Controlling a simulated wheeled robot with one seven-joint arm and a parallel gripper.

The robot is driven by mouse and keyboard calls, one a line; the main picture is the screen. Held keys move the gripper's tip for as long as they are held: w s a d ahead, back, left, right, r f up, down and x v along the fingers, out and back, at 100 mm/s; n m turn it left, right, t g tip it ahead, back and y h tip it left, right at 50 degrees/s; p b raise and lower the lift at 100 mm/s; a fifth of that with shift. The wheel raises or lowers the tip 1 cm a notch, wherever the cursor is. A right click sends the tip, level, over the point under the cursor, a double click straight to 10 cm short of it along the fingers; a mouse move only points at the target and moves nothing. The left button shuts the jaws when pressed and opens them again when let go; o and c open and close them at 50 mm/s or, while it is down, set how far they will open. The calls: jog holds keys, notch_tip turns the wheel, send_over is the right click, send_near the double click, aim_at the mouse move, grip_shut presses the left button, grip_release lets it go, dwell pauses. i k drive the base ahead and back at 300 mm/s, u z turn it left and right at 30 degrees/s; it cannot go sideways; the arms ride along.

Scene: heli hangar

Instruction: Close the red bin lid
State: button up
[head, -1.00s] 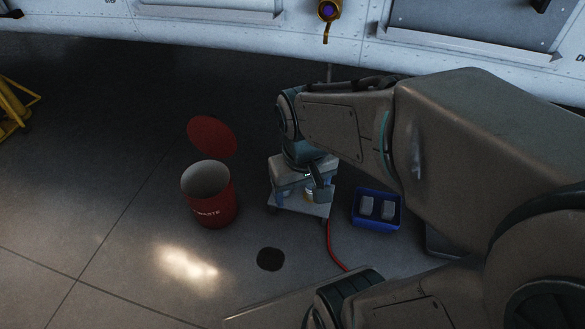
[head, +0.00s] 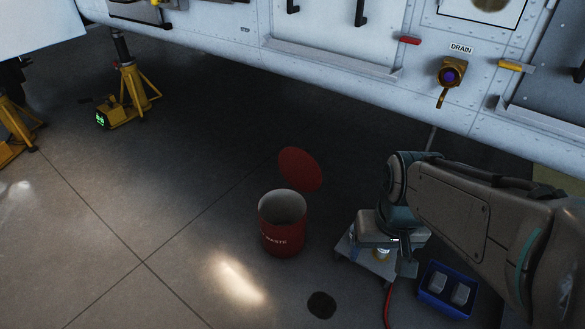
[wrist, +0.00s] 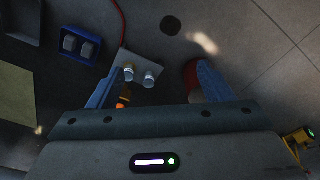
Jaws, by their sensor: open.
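The red bin (head: 282,236), marked WASTE, stands upright on the floor with its pale inside showing. Its round red lid (head: 300,169) is open, standing raised behind the rim. My gripper (head: 406,262) is to the right of the bin, above a small cart, and apart from bin and lid. In the wrist view, my gripper's blue fingers (wrist: 159,70) are spread wide with nothing held between them. Part of the red bin (wrist: 190,72) shows there, partly hidden by the right finger.
The cart (head: 372,261) carries small canisters (wrist: 149,79). A blue crate (head: 432,301) with grey blocks stands right of it, near a red hose (head: 388,305). Yellow jacks (head: 133,95) stand back left under the white hull (head: 300,45). Floor left of the bin is clear.

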aim_at(298, 167)
jog(key=u, duration=0.55)
jog(key=k, duration=0.65)
jog(key=u, duration=0.7)
jog(key=i, duration=0.55)
jog(key=z, duration=0.6)
jog(key=i, duration=0.55)
jog(key=z, duration=0.6)
